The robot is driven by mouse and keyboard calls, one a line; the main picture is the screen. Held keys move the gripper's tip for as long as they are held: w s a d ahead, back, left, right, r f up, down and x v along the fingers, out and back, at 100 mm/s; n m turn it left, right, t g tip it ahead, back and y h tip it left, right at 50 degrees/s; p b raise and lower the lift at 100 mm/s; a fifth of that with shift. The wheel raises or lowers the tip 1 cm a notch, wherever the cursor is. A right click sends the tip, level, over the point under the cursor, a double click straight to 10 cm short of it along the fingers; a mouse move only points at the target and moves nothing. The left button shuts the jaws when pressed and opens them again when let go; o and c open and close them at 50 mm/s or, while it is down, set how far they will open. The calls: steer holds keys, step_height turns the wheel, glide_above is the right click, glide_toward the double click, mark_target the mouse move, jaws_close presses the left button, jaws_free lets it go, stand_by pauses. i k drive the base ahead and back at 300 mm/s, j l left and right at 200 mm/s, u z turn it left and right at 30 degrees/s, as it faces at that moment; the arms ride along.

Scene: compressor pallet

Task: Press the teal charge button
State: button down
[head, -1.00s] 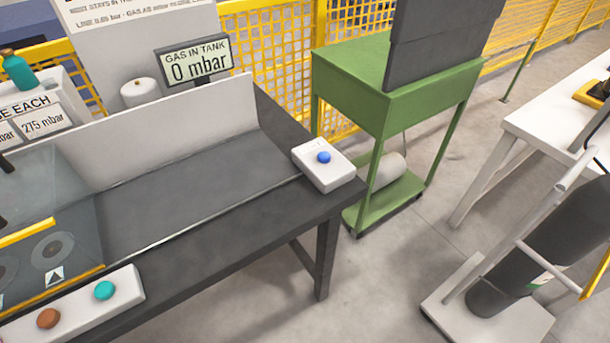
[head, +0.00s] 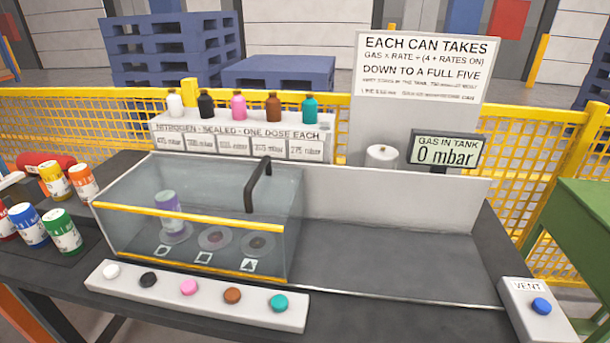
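The teal charge button (head: 279,303) is the rightmost on a white button strip (head: 205,309) at the front of the dark table. Brown (head: 232,296), pink (head: 189,287), black (head: 148,280) and white (head: 111,271) buttons sit to its left. A teal bottle (head: 310,109) stands at the right end of the nitrogen rack, above a 275 mbar label. The gas display (head: 446,151) reads 0 mbar. My gripper is not in view.
A clear case (head: 200,220) with a dark handle stands behind the strip, a purple can (head: 168,212) inside. Several colored cans stand at left. A vent box with a blue button (head: 541,306) is at right. The tabletop between case and vent box (head: 400,265) is clear.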

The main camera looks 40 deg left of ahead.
mark_target(280, 302)
steer(key=u, duration=1.2)
